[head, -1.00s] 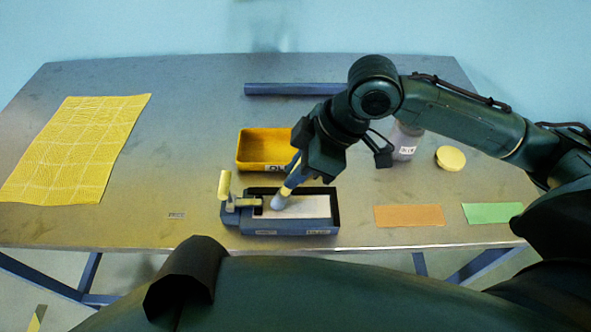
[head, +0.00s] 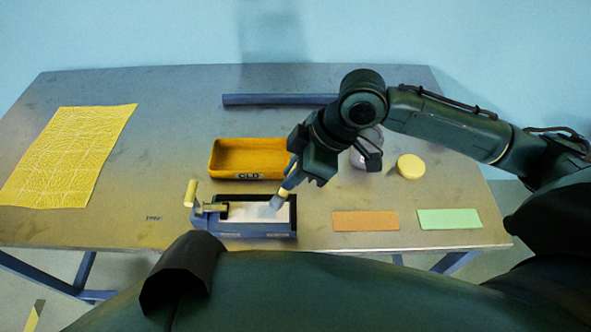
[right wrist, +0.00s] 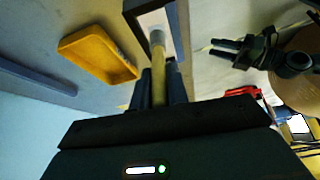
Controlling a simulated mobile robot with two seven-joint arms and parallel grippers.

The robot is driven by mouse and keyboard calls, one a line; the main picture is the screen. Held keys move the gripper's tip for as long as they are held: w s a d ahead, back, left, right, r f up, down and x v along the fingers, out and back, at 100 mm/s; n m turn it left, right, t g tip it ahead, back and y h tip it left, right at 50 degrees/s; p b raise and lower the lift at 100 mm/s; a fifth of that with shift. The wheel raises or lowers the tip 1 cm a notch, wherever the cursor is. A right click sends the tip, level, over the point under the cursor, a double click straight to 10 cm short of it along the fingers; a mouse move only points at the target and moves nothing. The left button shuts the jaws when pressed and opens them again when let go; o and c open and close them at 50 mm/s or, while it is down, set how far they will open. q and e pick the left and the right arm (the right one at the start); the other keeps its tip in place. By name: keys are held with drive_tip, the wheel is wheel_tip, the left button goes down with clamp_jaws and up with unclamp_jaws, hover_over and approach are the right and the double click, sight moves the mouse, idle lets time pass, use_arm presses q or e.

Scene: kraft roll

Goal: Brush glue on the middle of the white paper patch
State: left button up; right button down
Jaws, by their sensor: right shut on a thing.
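The white paper patch (head: 238,214) lies in a blue tray-like fixture (head: 250,235) with a yellow-handled clamp (head: 191,193) at its left end. My right gripper (head: 293,178) is shut on a brush (head: 286,188), which slants down to the left. Its bristles are over the right part of the patch, where a grey-blue smear shows; contact is hard to tell. In the right wrist view the brush (right wrist: 158,60) points at the patch (right wrist: 152,18). A dark gripper, apparently my left (right wrist: 214,48), shows there, its opening unclear.
A yellow tub (head: 245,172) stands behind the fixture. A jar (head: 366,148), partly hidden by my right arm, and a yellow lid (head: 410,166) are at right. Orange (head: 365,221) and green (head: 448,218) sheets, a yellow mat (head: 68,160) and a blue bar (head: 280,99) lie on the table.

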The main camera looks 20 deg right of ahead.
drive_tip(key=shift+r+p, duration=0.45)
drive_tip(key=shift+r, duration=0.3)
drive_tip(key=shift+r+p, duration=0.8)
drive_tip(key=shift+p, duration=0.1)
drive_tip(key=shift+r, duration=0.45)
use_arm(q)
drive_tip(key=shift+s+a+r+g+y, duration=0.15)
drive_tip(key=shift+s+a+g, duration=0.05)
drive_tip(key=shift+s, duration=0.2)
drive_tip(key=shift+s+a+r+g+y, duration=0.15)
drive_tip(key=shift+s+a+g, duration=0.05)
drive_tip(key=shift+s, duration=0.2)
use_arm(e)
drive_tip(key=shift+r, duration=0.6)
